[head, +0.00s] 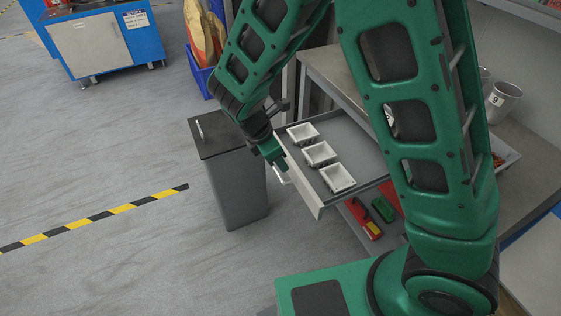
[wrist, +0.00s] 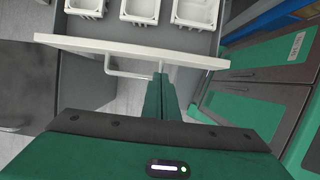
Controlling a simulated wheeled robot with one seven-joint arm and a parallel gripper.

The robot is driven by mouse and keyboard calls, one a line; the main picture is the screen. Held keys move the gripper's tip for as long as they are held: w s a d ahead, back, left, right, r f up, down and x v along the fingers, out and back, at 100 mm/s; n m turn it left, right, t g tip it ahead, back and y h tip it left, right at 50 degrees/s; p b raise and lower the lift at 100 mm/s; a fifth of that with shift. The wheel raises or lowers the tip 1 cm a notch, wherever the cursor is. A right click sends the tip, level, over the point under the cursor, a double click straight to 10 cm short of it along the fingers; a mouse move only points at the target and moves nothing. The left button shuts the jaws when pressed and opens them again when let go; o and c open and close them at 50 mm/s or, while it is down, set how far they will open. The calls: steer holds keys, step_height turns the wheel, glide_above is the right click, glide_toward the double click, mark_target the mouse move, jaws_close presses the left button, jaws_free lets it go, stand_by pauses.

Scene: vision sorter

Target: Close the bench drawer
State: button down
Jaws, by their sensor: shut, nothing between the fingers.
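The bench drawer (head: 316,199) is pulled out from under the grey bench (head: 331,70), with three small white trays (head: 319,154) in a row inside it. In the wrist view the drawer's white front panel (wrist: 130,50) runs across the upper part, with a bar handle (wrist: 115,74) on its outer face. My gripper (head: 281,164) is at the outside of the drawer front, beside the handle. In the wrist view its fingertips (wrist: 160,76) are together, empty, and close to the front panel at the handle's right end. I cannot tell whether they touch it.
A grey bin with a dark lid (head: 228,170) stands close in front of the drawer. Red and green items (head: 383,209) lie on a shelf below it. Metal cups (head: 503,101) stand on the bench at right. Open floor (head: 100,150) lies to the left.

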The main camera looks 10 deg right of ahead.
steer(key=x, duration=0.7)
stand_by(0.3)
